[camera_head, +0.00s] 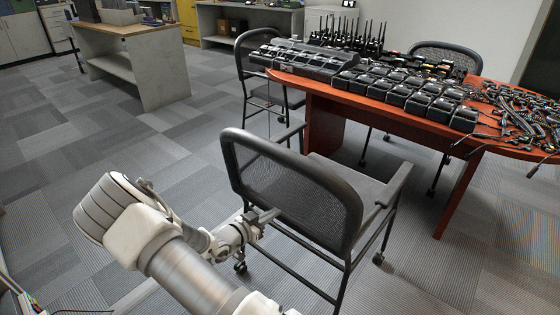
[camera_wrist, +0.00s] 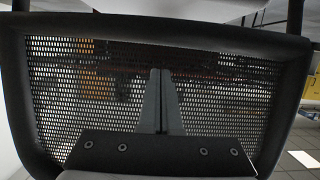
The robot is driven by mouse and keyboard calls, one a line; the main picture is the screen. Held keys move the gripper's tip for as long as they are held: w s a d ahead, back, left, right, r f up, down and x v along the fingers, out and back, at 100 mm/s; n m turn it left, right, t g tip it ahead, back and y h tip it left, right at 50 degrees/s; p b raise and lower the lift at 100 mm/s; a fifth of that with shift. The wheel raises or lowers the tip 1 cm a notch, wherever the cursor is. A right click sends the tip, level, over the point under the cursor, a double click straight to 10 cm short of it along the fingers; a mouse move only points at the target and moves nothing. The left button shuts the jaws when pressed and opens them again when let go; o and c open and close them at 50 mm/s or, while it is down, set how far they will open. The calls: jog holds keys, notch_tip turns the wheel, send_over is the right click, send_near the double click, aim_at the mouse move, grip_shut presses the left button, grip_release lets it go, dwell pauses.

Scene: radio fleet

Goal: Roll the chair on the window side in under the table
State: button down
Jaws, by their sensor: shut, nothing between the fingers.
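A black mesh-backed chair (camera_head: 290,190) with armrests and casters stands in front of the red-brown table (camera_head: 318,88), its back toward me and its seat facing the table. The chair is outside the table edge, with floor showing between. My gripper (camera_head: 268,217) is shut and empty at the lower part of the chair's back. In the wrist view the mesh backrest (camera_wrist: 75,80) fills the picture, and my closed fingers (camera_wrist: 160,75) point straight at it. I cannot tell whether the fingertips touch the mesh. No window shows, so the chair's side is not confirmed.
A second black chair (camera_head: 257,85) stands at the table's left end, and another (camera_head: 447,55) behind it. Radios and chargers (camera_head: 415,92) and coiled-cord microphones (camera_head: 520,115) cover the tabletop. A workbench (camera_head: 145,65) stands at upper left. Carpet is open at left.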

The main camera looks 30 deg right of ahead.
aim_at(280, 224)
jog(key=shift+w+d+b, duration=0.15)
jog(key=shift+w+d, duration=0.2)
jog(key=shift+d, duration=0.55)
jog(key=shift+w+d+b, duration=0.15)
jog(key=shift+w+d, duration=0.15)
jog(key=shift+d, duration=0.55)
jog(key=w+d+b, duration=0.2)
jog(key=d, duration=0.4)
jog(key=shift+w+d, duration=0.2)
jog(key=shift+d, duration=0.1)
jog(key=w+d+b, duration=0.2)
jog(key=d, duration=0.4)
jog(key=shift+w+d, duration=0.15)
jog(key=shift+d, duration=0.1)
jog(key=w+d, duration=0.2)
jog(key=d, duration=0.4)
jog(key=shift+w+d, duration=0.2)
jog(key=shift+d, duration=0.1)
